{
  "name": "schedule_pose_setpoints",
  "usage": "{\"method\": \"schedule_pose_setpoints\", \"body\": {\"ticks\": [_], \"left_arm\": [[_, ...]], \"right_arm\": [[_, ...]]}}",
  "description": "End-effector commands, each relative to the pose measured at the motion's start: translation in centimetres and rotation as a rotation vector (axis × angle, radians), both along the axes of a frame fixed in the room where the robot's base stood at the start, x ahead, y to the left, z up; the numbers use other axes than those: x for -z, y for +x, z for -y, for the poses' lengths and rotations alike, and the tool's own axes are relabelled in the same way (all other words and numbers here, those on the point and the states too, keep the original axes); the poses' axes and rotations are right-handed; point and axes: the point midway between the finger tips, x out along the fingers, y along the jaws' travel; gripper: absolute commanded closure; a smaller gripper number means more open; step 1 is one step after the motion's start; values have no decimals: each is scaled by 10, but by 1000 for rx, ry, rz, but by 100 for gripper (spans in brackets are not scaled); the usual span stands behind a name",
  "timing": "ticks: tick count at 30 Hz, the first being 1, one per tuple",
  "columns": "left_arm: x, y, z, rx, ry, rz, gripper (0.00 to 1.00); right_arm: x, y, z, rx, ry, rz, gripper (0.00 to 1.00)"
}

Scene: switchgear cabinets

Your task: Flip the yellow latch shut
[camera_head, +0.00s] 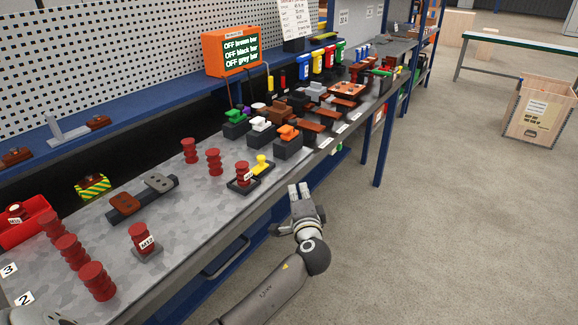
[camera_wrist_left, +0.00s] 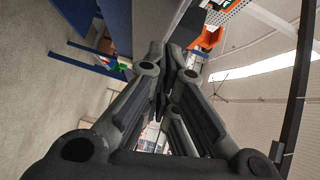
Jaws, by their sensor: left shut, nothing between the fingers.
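A small yellow piece (camera_head: 262,162), which looks like the yellow latch, stands up from a dark base with yellow edges on the metal bench top, near the front edge. A red ribbed post with a label (camera_head: 243,172) stands beside it on the left. The picture is too small to tell the latch's exact position. My left gripper (camera_head: 299,190) is just off the bench's front edge, to the right of the yellow piece and apart from it. Its fingers are together and empty, also in the left wrist view (camera_wrist_left: 163,78). The latch cannot be made out there. My right gripper is not seen.
Several red ribbed posts (camera_head: 67,249) stand on the bench (camera_head: 190,215). Dark blocks with green, white and orange tops (camera_head: 288,134) stand behind the latch. An orange display box (camera_head: 230,52) is on the blue shelf.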

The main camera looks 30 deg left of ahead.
Motion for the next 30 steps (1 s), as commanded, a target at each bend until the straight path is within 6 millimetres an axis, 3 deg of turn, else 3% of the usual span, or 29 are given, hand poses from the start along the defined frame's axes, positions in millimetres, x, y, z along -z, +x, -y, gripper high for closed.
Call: {"method": "schedule_pose_setpoints", "body": {"ticks": [3, 7, 20, 30], "left_arm": [[-38, -3, -4, -36, 43, 74, 100], [-57, -6, -6, -56, 62, 109, 100], [-61, -3, -9, -57, 65, 112, 100], [-65, 39, -44, -58, 66, 111, 100]], "right_arm": [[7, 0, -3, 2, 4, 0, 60], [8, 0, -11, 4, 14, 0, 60], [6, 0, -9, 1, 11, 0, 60], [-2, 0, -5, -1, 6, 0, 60]]}}
